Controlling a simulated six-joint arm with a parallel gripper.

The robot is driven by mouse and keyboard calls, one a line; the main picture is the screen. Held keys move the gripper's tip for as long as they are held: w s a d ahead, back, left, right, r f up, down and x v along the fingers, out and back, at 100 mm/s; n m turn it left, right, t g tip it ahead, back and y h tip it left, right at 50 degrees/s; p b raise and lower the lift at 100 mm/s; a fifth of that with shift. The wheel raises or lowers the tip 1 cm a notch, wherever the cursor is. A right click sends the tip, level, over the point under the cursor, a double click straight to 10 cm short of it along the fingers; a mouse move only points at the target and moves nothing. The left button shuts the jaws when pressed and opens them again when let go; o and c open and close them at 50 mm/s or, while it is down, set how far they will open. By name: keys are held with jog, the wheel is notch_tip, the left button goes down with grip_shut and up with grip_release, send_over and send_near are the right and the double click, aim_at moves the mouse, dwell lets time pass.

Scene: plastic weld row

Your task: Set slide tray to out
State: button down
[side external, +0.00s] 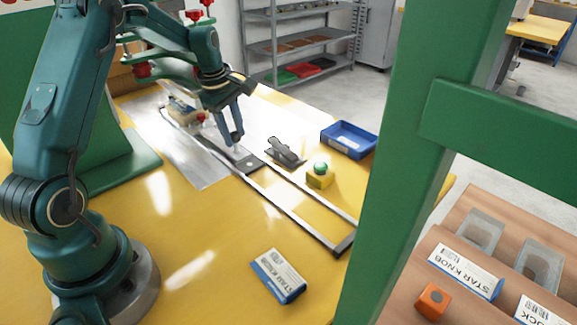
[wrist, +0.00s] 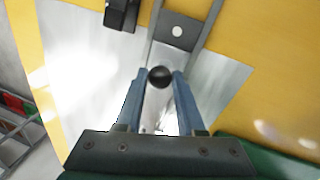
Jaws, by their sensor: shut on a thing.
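My gripper (side external: 236,140) points down over the slide's two rails (side external: 292,215). In the wrist view my gripper (wrist: 160,82) has its blue fingers shut on a round black knob (wrist: 160,76). The knob seems to belong to the slide tray, but its joint to the tray is hidden by the fingers. A dark plate with a pale round spot (side external: 249,163) lies between the rails just beside the fingertips; it also shows in the wrist view (wrist: 177,32). The rails run from the metal sheet to an end bar (side external: 344,244) at the lower right.
A dark toggle clamp (side external: 283,152) stands beside the rails. A yellow block with a green button (side external: 320,175) and a blue bin (side external: 349,139) are to its right. A labelled box (side external: 278,275) lies in front. A green post (side external: 395,160) hides part of the table. The rail stretch toward the end bar is clear.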

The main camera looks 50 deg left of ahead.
jog(key=shift+d, duration=0.1)
dwell(0.3)
jog(key=d, duration=3)
jog(key=shift+d, duration=0.2)
jog(key=c, duration=0.5)
grip_release()
jog(key=shift+r, duration=0.15)
jog(key=shift+s+r, duration=0.25)
jog(key=shift+r, duration=0.95)
jog(key=shift+s+r, duration=0.25)
jog(key=shift+r, duration=0.95)
